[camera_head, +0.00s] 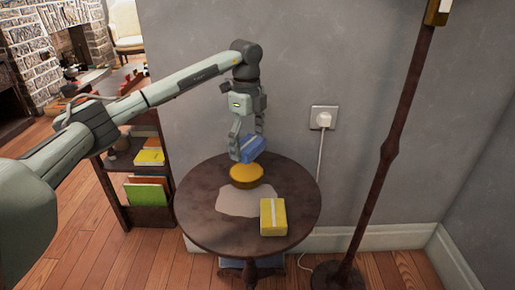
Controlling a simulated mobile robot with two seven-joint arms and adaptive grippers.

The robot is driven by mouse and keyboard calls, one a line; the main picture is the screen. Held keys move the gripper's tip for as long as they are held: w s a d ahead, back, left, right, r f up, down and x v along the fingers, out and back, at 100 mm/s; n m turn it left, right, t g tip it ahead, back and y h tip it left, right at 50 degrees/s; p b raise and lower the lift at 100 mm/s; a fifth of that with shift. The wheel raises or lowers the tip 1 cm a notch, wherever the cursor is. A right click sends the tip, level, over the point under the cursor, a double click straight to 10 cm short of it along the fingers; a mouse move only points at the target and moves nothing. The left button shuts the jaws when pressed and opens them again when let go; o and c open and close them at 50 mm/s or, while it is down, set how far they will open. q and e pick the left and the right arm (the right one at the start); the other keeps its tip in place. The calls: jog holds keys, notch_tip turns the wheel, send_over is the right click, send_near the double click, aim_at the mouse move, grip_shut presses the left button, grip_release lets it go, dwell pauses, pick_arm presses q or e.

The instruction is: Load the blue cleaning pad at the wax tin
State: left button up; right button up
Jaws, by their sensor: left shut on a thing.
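In the head view my left gripper (246,150) points down over the round dark wooden table (200,220). It is shut on the blue cleaning pad (253,147), which it holds tilted just above the wax tin (246,178). I cannot tell whether the pad touches the tin. My right gripper is out of view.
A yellow block with a pale band (273,216) lies on the table at the front right, beside a pale patch (250,200). A lamp pole (394,130) stands at the right. A shelf with books (148,195) stands at the left. A wall outlet with a plug (323,119) is behind.

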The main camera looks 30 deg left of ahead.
aim_at(246, 171)
pick_arm(q)
jog(key=n, duration=0.2)
jog(key=a+n, duration=0.1)
jog(key=shift+w+n, duration=0.25)
jog(key=shift+n, duration=0.15)
jog(key=shift+w+a+f+n, duration=0.1)
jog(key=shift+a+n, duration=0.05)
jog(key=shift+n, duration=0.55)
jog(key=shift+f+b, duration=2.1)
jog(key=shift+f, duration=0.05)
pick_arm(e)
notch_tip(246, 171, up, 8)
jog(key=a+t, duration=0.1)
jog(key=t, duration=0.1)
pick_arm(q)
jog(key=shift+f+b, duration=0.7)
jog(key=shift+f, duration=0.05)
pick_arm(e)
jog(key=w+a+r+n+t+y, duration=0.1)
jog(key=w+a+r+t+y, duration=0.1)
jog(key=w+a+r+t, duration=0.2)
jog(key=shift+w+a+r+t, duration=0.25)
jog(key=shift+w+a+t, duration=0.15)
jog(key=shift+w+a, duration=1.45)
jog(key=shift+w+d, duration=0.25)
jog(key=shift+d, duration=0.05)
pick_arm(q)
jog(key=shift+f, duration=0.55)
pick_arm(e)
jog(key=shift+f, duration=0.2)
